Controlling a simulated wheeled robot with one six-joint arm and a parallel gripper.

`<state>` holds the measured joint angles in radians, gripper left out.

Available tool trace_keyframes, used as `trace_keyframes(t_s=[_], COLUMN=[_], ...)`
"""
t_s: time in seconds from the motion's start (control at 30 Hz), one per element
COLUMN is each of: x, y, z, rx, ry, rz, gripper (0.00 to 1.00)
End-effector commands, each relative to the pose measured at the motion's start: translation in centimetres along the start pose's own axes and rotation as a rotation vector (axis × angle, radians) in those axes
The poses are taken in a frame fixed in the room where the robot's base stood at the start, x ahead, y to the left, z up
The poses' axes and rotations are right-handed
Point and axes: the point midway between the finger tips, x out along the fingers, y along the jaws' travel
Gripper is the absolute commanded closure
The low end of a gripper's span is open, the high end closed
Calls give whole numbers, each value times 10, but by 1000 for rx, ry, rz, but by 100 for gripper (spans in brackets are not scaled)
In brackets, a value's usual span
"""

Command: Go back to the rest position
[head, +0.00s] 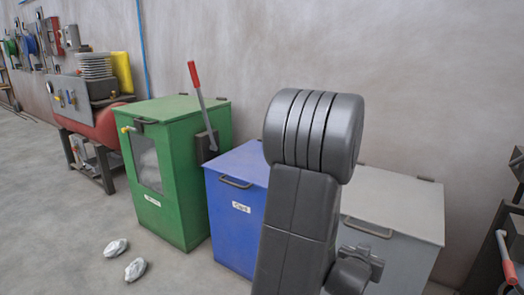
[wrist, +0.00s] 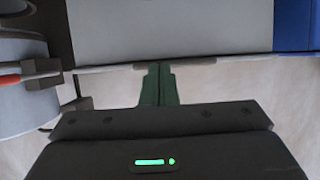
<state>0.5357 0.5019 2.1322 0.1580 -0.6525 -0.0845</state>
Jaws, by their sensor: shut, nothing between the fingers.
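My gripper (wrist: 158,84) shows in the wrist view, with its two dark green fingers together and nothing between them. A pale grey panel lies beyond the fingertips in that view. In the head view my dark grey arm rises in the foreground, in front of the blue bin and the light grey bin; my gripper cannot be made out there. The arm hides part of both bins.
A green cabinet (head: 185,190) with a red-handled lever (head: 196,85) stands left of the blue bin (head: 228,225). The light grey bin (head: 405,250) is at right. Two small whitish bags (head: 135,269) lie on the floor. Open floor is at left.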

Motion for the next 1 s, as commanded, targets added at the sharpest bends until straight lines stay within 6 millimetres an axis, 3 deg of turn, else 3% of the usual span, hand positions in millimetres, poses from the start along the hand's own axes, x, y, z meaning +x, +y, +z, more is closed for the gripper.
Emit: trace_keyframes(t_s=[0.17, 0.63, 0.8, 1.0], x=[9, 59, 62, 62], y=[0, 0, 0, -1], z=[-15, -82, -59, -54], rx=[1, 1, 0, 1], ry=[4, 2, -22, -28], rz=[1, 1, 1, 2], gripper=[100, 100, 100, 100])
